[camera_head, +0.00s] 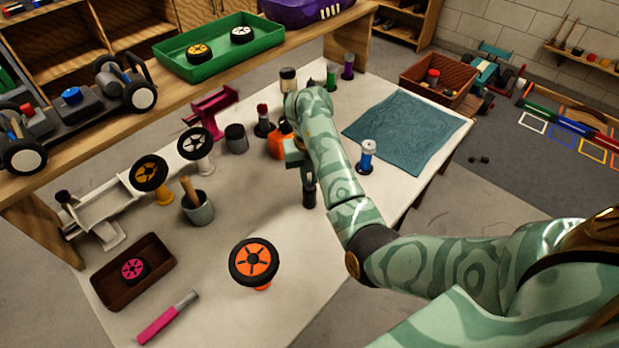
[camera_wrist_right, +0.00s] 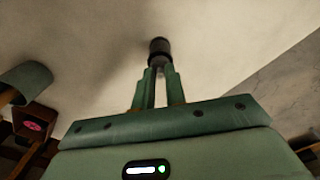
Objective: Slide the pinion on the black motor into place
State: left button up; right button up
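The black motor (camera_head: 309,194) stands upright on the pale table near the middle, directly below my right gripper (camera_head: 306,172). In the right wrist view the dark motor (camera_wrist_right: 159,47) is just beyond the fingertips. The fingers of my right gripper (camera_wrist_right: 160,78) are close together there. A small greyish piece, which looks like the pinion (camera_wrist_right: 159,64), is between the tips at the motor's end. How far it sits on the shaft is hidden by the fingers. My left gripper is not in view.
An orange object (camera_head: 280,142) and a red-topped motor (camera_head: 263,121) are close behind to the left. An orange wheel (camera_head: 254,262) is in front. The table nearby on the right front is clear.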

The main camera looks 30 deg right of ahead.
jog(key=shift+r+p, duration=2.4)
jog(key=shift+r, duration=0.6)
jog(key=shift+f, duration=0.1)
